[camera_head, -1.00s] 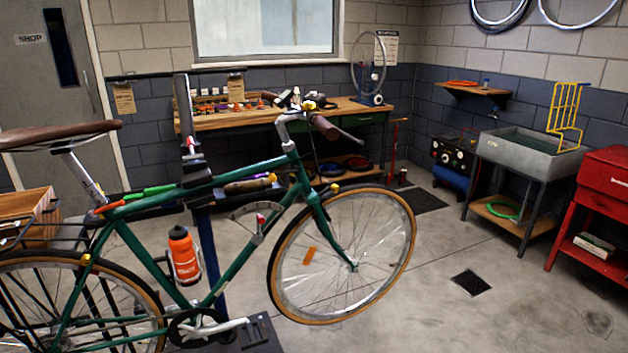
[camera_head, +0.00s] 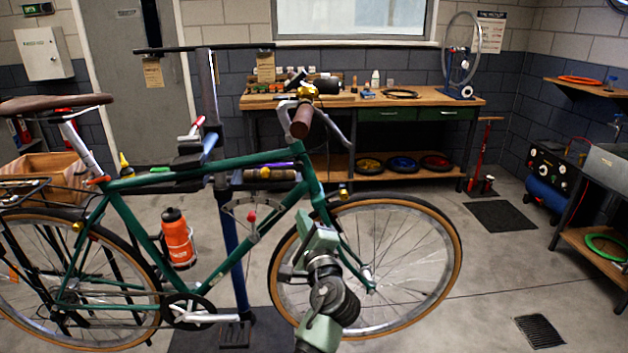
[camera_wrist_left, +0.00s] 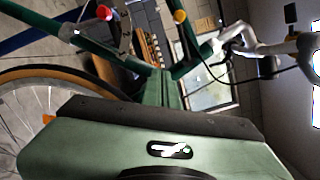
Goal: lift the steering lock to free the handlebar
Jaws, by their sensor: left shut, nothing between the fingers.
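The green bike stands in the repair stand, its handlebar (camera_head: 302,118) above the front wheel with a brown grip facing me. A red knob (camera_head: 251,216) on a thin lever, with a pale curved piece beside it, sits at the down tube; I take it for the steering lock. The knob also shows at the top left of the left wrist view (camera_wrist_left: 104,13). My left gripper (camera_head: 316,234) is shut and empty, in front of the front wheel, right of and slightly below the knob. Its green housing (camera_wrist_left: 165,150) fills the lower wrist view; its fingertips are unclear. My right gripper is not in view.
The blue stand post (camera_head: 232,245) rises behind the frame. The front wheel (camera_head: 415,310) and an orange bottle (camera_head: 177,239) flank the down tube. A workbench (camera_head: 420,101) stands behind the bike. The floor at right is mostly open.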

